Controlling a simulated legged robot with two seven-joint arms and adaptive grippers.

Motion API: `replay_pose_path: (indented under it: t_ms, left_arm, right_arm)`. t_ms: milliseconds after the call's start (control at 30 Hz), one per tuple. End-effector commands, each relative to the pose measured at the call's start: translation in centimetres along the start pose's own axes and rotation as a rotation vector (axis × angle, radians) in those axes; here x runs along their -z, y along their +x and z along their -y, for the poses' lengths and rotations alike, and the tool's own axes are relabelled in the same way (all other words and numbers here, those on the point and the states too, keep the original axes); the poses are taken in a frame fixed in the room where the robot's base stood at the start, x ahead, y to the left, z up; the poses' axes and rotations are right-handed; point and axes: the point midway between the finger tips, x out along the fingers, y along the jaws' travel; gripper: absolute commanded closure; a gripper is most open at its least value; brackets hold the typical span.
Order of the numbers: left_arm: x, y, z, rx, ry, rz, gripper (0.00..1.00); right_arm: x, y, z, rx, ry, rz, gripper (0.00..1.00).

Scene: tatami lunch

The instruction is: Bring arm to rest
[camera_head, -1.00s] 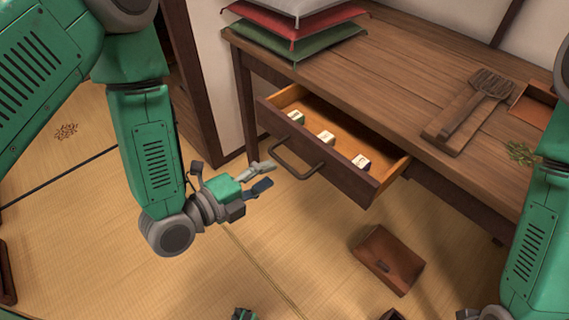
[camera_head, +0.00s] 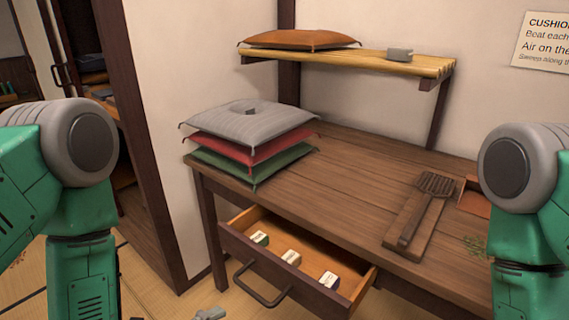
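My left arm comes down at the left edge of the head view. Only a grey tip of my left gripper (camera_head: 210,314) shows at the bottom edge, in front of the drawer; whether its fingers are apart is cut off. My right arm hangs at the right edge, and its gripper is out of the picture. The table drawer (camera_head: 240,250) is pulled open, with three small white-labelled blocks in it: one at the left (camera_head: 260,238), one in the middle (camera_head: 291,258) and one at the right (camera_head: 329,280).
Grey (camera_head: 250,128), red (camera_head: 220,148) and green (camera_head: 225,165) cushions are stacked on the wooden table (camera_head: 340,185). A carpet-beater-like wooden tool (camera_head: 425,205) lies on a board. A wall shelf (camera_head: 350,60) holds an orange cushion (camera_head: 300,39) and a grey block (camera_head: 399,55).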

Motion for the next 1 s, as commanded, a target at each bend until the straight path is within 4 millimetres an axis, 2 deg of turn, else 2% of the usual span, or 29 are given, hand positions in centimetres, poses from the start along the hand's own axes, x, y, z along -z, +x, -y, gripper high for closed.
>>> replay_pose_path:
  t_ms: [167,267,400,533,600,733,1000]
  left_arm:
    - [-1.2,-2.9,-4.0,-0.282,-0.431,0.148,0.69]
    - [-2.0,-5.6,-6.8,-0.43,-0.725,0.316,0.69]
    - [-2.7,-10.5,-9.8,-0.565,-1.121,0.63,0.69]
    - [-2.7,-14.9,-11.5,-0.601,-1.414,0.937,0.69]
    - [-2.6,-16.9,-12.0,-0.595,-1.525,1.075,0.69]
    - [-2.3,-19.1,-12.6,-0.57,-1.649,1.244,0.69]
    - [-2.2,-19.6,-12.8,-0.558,-1.687,1.298,0.69]
  right_arm:
    - [0.1,-2.7,0.0,0.0,0.0,0.0,0.68]
    - [0.2,-4.0,0.0,0.0,0.0,0.0,0.68]
    - [0.3,-5.7,-0.1,0.0,0.0,0.0,0.68]
    - [0.4,-7.0,-0.1,0.0,0.0,0.0,0.68]
    - [0.4,-7.4,-0.1,0.0,0.0,0.0,0.68]
    - [0.4,-7.8,-0.1,0.0,0.0,0.0,0.68]
    - [0.4,-7.8,-0.1,0.0,0.0,0.0,0.68]
